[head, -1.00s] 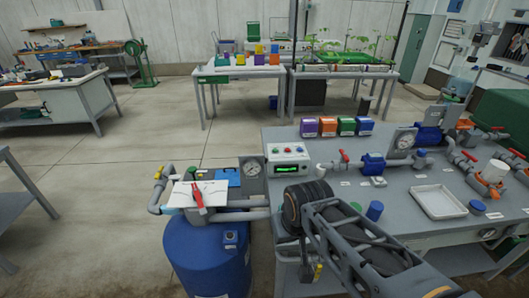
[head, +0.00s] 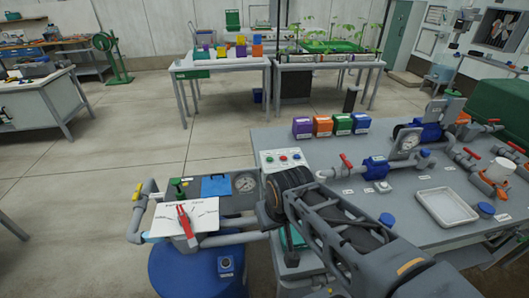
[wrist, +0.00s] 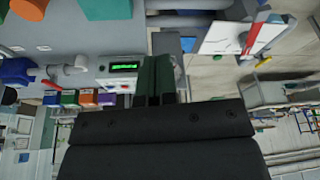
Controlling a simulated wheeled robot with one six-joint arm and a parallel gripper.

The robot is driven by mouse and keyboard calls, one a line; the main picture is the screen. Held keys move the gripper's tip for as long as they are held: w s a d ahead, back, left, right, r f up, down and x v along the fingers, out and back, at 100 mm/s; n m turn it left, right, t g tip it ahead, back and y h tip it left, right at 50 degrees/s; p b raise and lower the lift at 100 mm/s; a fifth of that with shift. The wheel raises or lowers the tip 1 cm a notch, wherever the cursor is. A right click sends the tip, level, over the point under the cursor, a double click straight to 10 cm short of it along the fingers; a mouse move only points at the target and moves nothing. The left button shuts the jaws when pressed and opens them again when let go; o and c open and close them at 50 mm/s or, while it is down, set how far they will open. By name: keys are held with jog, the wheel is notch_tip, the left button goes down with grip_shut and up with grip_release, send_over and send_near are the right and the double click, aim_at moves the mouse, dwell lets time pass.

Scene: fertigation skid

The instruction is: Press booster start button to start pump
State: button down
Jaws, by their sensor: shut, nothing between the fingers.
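I cannot read which button is the booster start. My gripper (wrist: 158,78) is shut and empty in the wrist view, apart from the display; my wrist hides the fingers in the head view.
A white dial board with a red lever (head: 185,222) and a pressure gauge (head: 246,183) stand over the tank, left of my arm. Coloured boxes (head: 322,125) and a white tray (head: 447,207) are on the bench. Open floor lies to the left.

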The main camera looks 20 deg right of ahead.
jog(key=w+d+r+n+t+h+p, duration=0.1)
jog(key=w+d+r+n+t, duration=0.25)
jog(key=w+n, duration=0.45)
jog(key=w+d+r+n+t+h+p, duration=0.2)
jog(key=w+d+r+n, duration=0.3)
jog(key=w, duration=0.5)
jog(key=w+d+r+n+t+h+p, duration=0.1)
jog(key=w+d+r+n+t, duration=0.25)
jog(key=w+n, duration=0.5)
jog(key=n+g+y+p, duration=0.4)
jog(key=n+y, duration=0.5)
jog(key=n, duration=2)
send_over(269, 159)
notch_tip(269, 159, down, 13)
jog(key=shift+s+d+g+b, duration=0.1)
jog(key=shift+s+g+b, duration=0.05)
jog(key=shift+g+b, duration=0.15)
jog(key=shift+f, duration=0.2)
jog(key=shift+f+b, duration=3.2)
jog(key=shift+f, duration=1.05)
